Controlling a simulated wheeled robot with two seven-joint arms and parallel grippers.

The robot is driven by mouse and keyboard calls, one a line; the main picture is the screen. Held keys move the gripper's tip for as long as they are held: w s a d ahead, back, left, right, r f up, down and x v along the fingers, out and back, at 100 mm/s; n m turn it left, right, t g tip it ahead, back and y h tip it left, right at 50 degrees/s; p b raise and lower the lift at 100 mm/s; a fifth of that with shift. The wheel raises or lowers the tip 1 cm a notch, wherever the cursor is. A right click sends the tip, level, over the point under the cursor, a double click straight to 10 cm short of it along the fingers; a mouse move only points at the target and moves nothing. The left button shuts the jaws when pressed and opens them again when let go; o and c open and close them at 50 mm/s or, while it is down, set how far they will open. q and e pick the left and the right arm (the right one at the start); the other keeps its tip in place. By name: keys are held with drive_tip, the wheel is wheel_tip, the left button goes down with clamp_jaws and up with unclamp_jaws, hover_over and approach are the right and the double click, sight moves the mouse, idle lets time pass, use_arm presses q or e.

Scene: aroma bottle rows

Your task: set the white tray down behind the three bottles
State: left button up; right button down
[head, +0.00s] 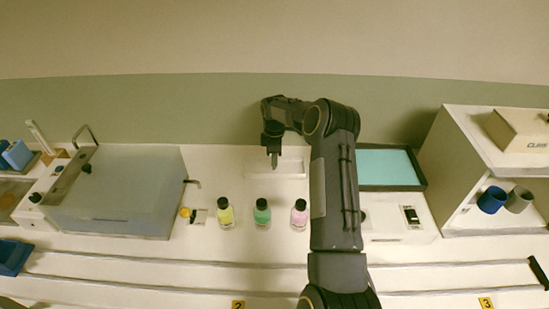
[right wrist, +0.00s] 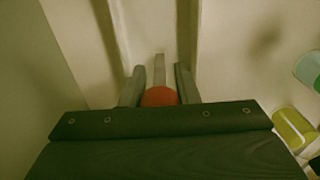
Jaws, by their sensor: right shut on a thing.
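The white tray (head: 288,168) is a shallow pale box behind the row of bottles, close to the wall. The three bottles stand upright with black caps: yellow (head: 225,214), green (head: 262,214) and pink (head: 299,216). My right gripper (head: 273,160) reaches down over the tray and is shut on it. In the right wrist view, the fingers of my right gripper (right wrist: 158,88) close on a thin pale upright part of the tray (right wrist: 160,66). I cannot tell whether the tray's underside touches the counter. My left gripper is not in view.
A grey box-shaped device (head: 120,195) stands left of the bottles. A device with a teal top (head: 388,167) stands to the right, partly behind my right arm. A white shelf (head: 480,165) holding blue and grey cups is at the far right. The wall rises close behind the tray.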

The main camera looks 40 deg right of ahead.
drive_tip(key=shift+f, duration=0.1)
drive_tip(key=c, duration=1.6)
unclamp_jaws()
drive_tip(key=shift+f, duration=0.1)
drive_tip(key=o, duration=0.5)
drive_tip(key=shift+r, duration=0.2)
